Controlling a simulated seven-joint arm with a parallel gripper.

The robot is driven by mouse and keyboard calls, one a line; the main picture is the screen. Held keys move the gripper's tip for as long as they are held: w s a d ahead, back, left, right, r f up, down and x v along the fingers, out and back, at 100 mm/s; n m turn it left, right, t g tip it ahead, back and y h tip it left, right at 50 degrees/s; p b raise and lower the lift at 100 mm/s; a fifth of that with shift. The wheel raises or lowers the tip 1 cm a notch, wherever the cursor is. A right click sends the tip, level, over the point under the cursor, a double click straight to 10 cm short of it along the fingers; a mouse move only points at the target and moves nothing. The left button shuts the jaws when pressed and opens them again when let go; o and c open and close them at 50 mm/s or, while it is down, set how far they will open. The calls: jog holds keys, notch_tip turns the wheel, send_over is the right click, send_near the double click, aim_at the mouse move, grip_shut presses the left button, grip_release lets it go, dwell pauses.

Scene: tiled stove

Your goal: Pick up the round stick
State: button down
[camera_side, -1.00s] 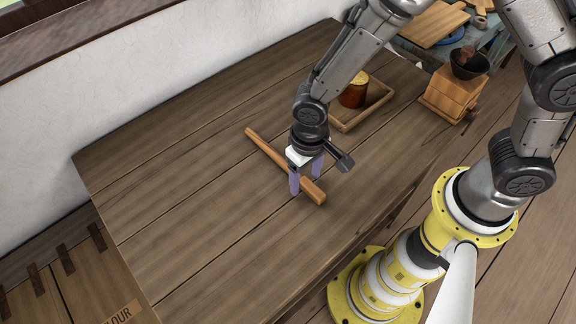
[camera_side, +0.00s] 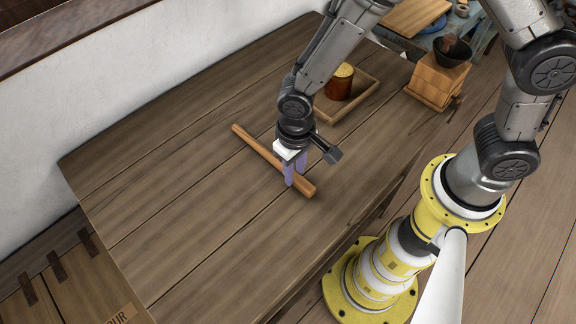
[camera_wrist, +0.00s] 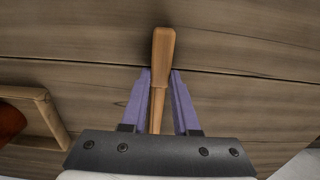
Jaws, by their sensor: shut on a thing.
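The round stick (camera_side: 258,149) is a long, light-brown wooden rod with a thicker end, lying diagonally on the table in the side view. My gripper (camera_side: 295,174) points down over the stick near its thicker end. Its purple fingers are shut on the stick, one on each side. In the wrist view the stick (camera_wrist: 162,55) runs between the fingers of my gripper (camera_wrist: 160,88), with its thick end beyond the fingertips. I cannot tell whether the stick touches the table along its whole length.
A wooden tray (camera_side: 367,103) with a brown jar (camera_side: 339,84) stands behind my gripper to the right. A wooden grinder (camera_side: 436,80) is at the right edge. The table (camera_side: 190,215) is bare at the left and front.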

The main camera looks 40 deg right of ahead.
jog(key=shift+r, duration=0.65)
jog(key=s+d+r, duration=0.8)
jog(key=s+r, duration=0.3)
jog(key=r, duration=0.1)
jog(key=w+d+m, duration=0.2)
jog(key=w+d, duration=0.9)
jog(key=d, duration=0.1)
jog(key=shift+w+d, duration=0.25)
jog(key=shift+w, duration=0.05)
jog(key=shift+f, duration=0.2)
